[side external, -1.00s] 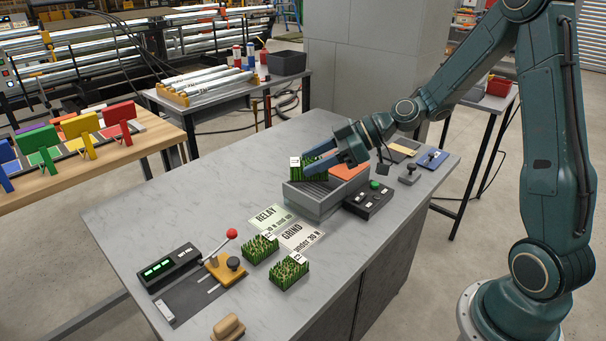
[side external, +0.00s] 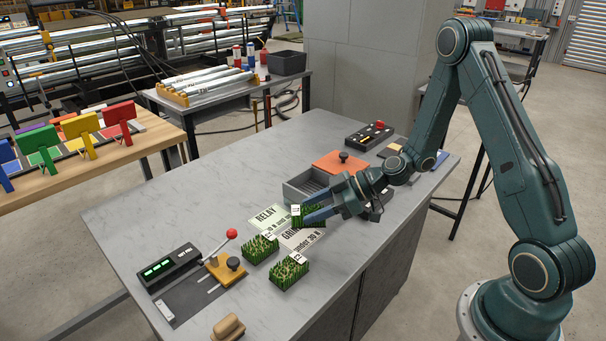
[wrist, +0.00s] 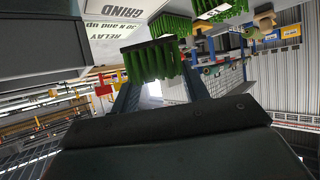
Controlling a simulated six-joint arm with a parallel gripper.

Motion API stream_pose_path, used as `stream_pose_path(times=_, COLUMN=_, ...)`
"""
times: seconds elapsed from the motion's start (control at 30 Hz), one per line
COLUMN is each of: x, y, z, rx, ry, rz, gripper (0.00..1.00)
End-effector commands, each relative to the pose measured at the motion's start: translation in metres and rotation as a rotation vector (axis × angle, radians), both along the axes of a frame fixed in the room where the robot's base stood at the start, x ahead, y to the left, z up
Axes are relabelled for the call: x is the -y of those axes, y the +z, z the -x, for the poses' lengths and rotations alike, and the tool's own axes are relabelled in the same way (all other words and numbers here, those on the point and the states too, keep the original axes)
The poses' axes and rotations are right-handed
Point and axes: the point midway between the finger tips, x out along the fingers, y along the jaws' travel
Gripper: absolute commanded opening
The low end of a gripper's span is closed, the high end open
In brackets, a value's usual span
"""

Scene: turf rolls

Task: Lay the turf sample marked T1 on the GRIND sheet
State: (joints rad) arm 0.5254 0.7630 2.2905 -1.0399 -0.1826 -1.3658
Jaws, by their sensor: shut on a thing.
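My gripper (side external: 318,214) is shut on a green turf sample (side external: 309,209) with a white tag; I cannot read the tag surely. The held sample also shows between the fingers in the wrist view (wrist: 152,62). It is over or just beyond the far end of the white GRIND sheet (side external: 304,240); its exact height is unclear. The sheet also shows in the wrist view (wrist: 104,42). Two more tagged turf samples stand on the table, one (side external: 260,248) by the RELAY sheet (side external: 268,217), one (side external: 289,273) near the front edge.
A grey open box (side external: 300,190) and an orange plate with a black knob (side external: 340,162) lie behind my gripper. A lever fixture with a red ball (side external: 232,233) and a green-lit display (side external: 166,267) stand at the left. The table's left rear is clear.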

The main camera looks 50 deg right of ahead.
Motion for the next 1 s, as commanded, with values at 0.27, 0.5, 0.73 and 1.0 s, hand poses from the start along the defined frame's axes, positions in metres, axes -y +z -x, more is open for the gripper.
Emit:
stream_pose_path(times=0.27, x=0.000, y=-0.026, z=0.000, rx=0.000, ry=-0.001, rz=0.000, gripper=0.16)
stream_pose_path(times=0.5, x=0.000, y=-0.029, z=0.000, rx=0.001, ry=-0.002, rz=0.000, gripper=0.16)
stream_pose_path(times=0.73, x=0.000, y=-0.040, z=0.000, rx=-0.001, ry=-0.001, rz=-0.001, gripper=0.16)
stream_pose_path(times=1.0, x=0.000, y=-0.063, z=0.000, rx=-0.001, ry=-0.002, rz=-0.001, gripper=0.16)
